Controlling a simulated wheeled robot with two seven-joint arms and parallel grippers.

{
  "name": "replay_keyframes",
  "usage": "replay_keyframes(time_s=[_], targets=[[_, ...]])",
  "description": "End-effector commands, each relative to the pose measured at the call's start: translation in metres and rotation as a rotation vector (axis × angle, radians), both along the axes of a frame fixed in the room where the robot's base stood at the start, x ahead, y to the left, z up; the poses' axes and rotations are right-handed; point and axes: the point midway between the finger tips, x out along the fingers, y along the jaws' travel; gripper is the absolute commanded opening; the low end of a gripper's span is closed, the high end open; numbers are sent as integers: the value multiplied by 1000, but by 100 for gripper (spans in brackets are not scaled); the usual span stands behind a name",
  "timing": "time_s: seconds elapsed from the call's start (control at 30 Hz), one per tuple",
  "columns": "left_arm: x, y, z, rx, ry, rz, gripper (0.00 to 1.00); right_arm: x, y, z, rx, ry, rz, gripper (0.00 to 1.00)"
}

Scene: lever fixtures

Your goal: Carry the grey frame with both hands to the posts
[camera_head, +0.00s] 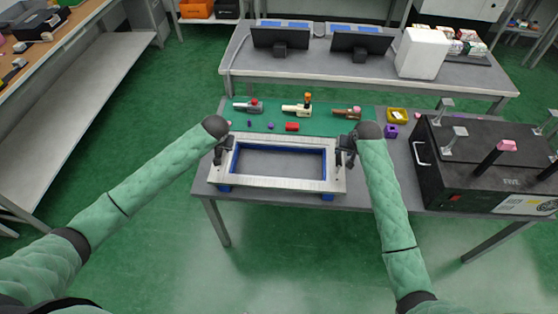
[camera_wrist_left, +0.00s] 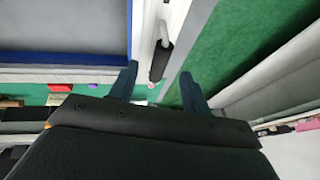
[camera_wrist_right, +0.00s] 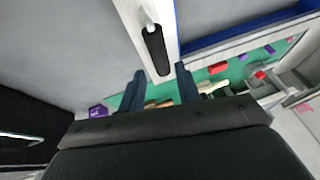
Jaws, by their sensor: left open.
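The grey frame (camera_head: 280,184) is a rectangle with a blue inner edge, lying on blue supports on the near table. It has a black handle at each end. My left gripper (camera_head: 222,152) is open at the left end; in the left wrist view the black handle (camera_wrist_left: 158,62) shows between its fingertips. My right gripper (camera_head: 347,152) is open at the right end; in the right wrist view the handle (camera_wrist_right: 156,50) shows between and just past its fingertips. Neither gripper is closed on a handle. Grey posts with flat tops (camera_head: 455,137) stand on the black box at right.
Behind the frame, a green mat (camera_head: 270,112) carries several tools and small parts. A yellow bin (camera_head: 397,116) and purple block (camera_head: 391,132) lie between frame and box.

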Motion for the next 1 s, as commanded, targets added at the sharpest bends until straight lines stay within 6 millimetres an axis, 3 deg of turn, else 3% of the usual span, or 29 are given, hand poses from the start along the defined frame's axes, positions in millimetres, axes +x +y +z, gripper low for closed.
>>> replay_keyframes(time_s=[0.4,0.87,1.0], targets=[[21,9,-49,0,1,-1,48,21,8,-48,-1,0,-1,33],[24,10,-57,0,0,-1,48,25,10,-57,0,-1,0,33],[24,10,-57,0,0,-1,22,25,10,-57,0,-1,0,8]])
